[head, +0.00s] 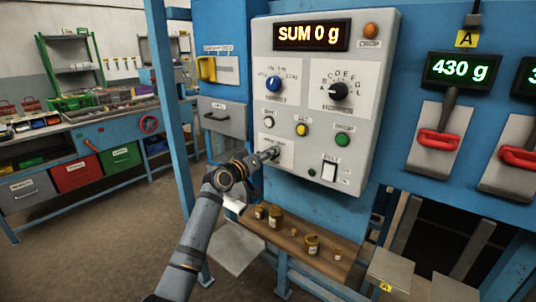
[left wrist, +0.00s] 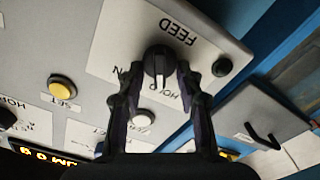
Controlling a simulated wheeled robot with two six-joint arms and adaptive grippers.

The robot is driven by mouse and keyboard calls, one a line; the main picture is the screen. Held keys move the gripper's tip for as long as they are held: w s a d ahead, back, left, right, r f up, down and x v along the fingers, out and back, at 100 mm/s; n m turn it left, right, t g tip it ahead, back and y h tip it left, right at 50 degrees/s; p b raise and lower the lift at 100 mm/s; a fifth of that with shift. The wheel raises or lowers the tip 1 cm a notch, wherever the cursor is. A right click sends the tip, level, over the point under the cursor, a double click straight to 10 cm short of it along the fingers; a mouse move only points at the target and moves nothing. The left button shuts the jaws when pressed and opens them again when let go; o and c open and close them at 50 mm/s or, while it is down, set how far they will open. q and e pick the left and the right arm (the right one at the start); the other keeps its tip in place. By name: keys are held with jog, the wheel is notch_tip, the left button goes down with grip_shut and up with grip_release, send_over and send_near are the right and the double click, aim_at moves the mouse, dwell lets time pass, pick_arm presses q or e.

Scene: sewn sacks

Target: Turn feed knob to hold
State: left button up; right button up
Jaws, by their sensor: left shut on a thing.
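The feed knob (left wrist: 158,60) is black and round with a raised grip, on a white plate (left wrist: 112,45) marked FEED, seen upside down in the left wrist view. HOLD is printed on the plate close by the knob, partly hidden by my fingers. My left gripper (left wrist: 160,72) is shut on the knob, one dark finger on each side. I cannot tell surely where the knob's pointer stands. In the head view my left gripper (head: 270,154) reaches the lower left of the grey control panel (head: 385,50) and hides the knob. My right gripper is out of view.
The panel carries a blue knob (head: 274,84), a black knob (head: 338,91), a yellow button (head: 302,129) and a white rocker switch (head: 329,170). Its display (head: 311,34) reads SUM 0 g. A wooden shelf (head: 272,234) below bears several small brass weights. A blue post (head: 172,110) stands left.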

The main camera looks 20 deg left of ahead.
pick_arm(q)
jog(key=shift+f, duration=0.1)
jog(key=o, duration=1.2)
jog(key=shift+s, duration=0.1)
jog(key=v, duration=1.1)
jog(key=shift+s+a, duration=0.1)
jog(key=shift+s, duration=0.3)
